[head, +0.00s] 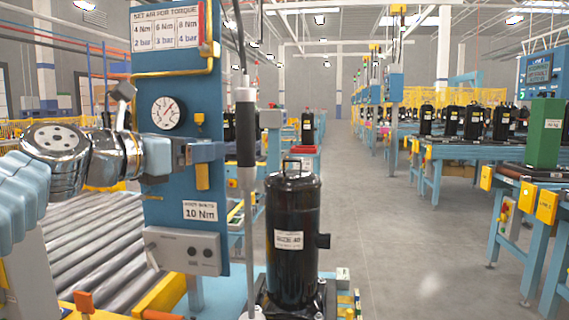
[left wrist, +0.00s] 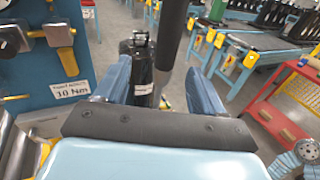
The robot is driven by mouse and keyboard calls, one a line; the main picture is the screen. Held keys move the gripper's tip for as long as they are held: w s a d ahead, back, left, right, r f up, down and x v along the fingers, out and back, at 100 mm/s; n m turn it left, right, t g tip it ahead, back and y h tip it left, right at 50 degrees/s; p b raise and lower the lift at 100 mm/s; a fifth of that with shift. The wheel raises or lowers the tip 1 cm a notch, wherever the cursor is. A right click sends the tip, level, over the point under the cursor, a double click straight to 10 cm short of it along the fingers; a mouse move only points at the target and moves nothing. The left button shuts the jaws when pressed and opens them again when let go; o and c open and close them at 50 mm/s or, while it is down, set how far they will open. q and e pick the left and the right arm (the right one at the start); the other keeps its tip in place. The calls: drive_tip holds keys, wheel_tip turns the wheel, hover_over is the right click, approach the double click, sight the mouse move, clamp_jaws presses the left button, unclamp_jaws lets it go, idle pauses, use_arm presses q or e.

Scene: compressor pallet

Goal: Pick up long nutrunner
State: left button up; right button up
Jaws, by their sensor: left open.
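The long nutrunner (head: 246,135) hangs upright in the head view, with a pale upper body, a black grip and a thin shaft running down. My left gripper (head: 222,150) is open and empty, at the height of the black grip and just left of it, its fingers pointing toward it. In the left wrist view the dark nutrunner (left wrist: 170,35) shows between the two blue fingers of the left gripper (left wrist: 158,85), nearer the right one. Whether it lies between the fingertips or just beyond them, I cannot tell. My right gripper is not in view.
A black compressor (head: 292,240) stands right behind the nutrunner. A blue tool panel (head: 180,90) with a gauge (head: 166,112) and torque labels stands close on the left, by a roller conveyor (head: 105,240). A red table (left wrist: 285,105) is at the right. The aisle floor (head: 400,240) is clear.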

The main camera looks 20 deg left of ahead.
sight(252, 128)
use_arm(q)
drive_tip(key=w+r, duration=0.1)
drive_tip(key=w, duration=0.1)
drive_tip(key=w+d, duration=0.1)
drive_tip(key=w, duration=0.1)
drive_tip(key=w+d+r+p, duration=0.1)
drive_tip(key=w, duration=0.1)
drive_tip(key=shift+w+d+r, duration=0.1)
drive_tip(key=shift+d+r, duration=0.15)
drive_tip(key=shift+r, duration=0.05)
drive_tip(key=shift+p+x, duration=0.6)
drive_tip(key=shift+x, duration=2.6)
clamp_jaws()
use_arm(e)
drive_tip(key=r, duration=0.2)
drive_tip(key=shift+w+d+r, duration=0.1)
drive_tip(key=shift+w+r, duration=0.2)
use_arm(q)
drive_tip(key=shift+r, duration=0.2)
